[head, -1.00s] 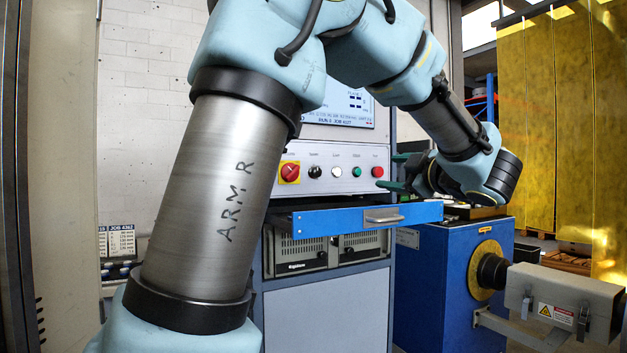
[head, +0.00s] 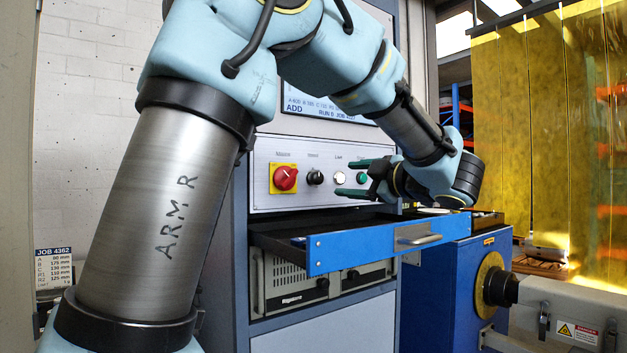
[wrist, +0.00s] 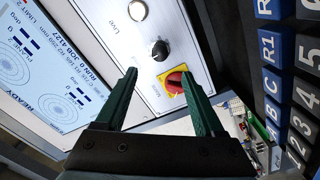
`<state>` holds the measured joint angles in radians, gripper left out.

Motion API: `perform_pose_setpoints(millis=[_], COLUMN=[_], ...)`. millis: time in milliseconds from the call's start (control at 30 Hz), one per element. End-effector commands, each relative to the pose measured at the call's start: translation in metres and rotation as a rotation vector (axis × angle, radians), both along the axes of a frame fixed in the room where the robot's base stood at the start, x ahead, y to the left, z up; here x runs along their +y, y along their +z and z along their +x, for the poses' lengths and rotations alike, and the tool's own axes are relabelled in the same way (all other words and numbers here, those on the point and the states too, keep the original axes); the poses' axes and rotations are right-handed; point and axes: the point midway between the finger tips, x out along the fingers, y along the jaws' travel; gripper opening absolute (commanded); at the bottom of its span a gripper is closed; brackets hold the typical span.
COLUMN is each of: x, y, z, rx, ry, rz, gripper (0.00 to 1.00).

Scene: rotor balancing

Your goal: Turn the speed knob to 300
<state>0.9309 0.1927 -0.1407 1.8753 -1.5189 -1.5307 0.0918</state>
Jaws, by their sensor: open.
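The panel's black knob (head: 315,178), the likely speed knob, sits between the red mains switch (head: 285,178) and a white button (head: 340,178). Its label and setting are too small to read. In the wrist view the black knob (wrist: 160,50) lies beyond the gap between my fingertips, with the red switch (wrist: 176,82) close to the right fingertip. My gripper (head: 337,178) is open and empty, its green fingers pointing left in front of the panel's right part. It also shows in the wrist view (wrist: 159,73), apart from the knob.
An open drawer (head: 375,246) with a blue front juts out below the panel. A screen (head: 325,98) is above it. A blue machine (head: 440,290) stands to the right.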

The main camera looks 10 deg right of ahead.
Motion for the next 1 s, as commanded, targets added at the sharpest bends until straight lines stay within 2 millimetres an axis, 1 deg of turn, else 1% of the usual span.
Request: perform_pose_setpoints(millis=[167, 400, 600, 767, 1000], x=[0.011, 0.03, 0.041, 0.045, 0.045], y=[0.001, 0.001, 0.001, 0.0, 0.0], z=[0.021, 0.062, 0.086, 0.094, 0.095], rx=[0.0, 0.0, 0.0, 0.0, -0.001], ry=[0.004, 0.004, 0.002, 0.001, 0.001], rz=[0.0, 0.001, 0.0, 0.0, 0.0], gripper=[0.7, 0.7, 0.7, 0.7, 0.7])
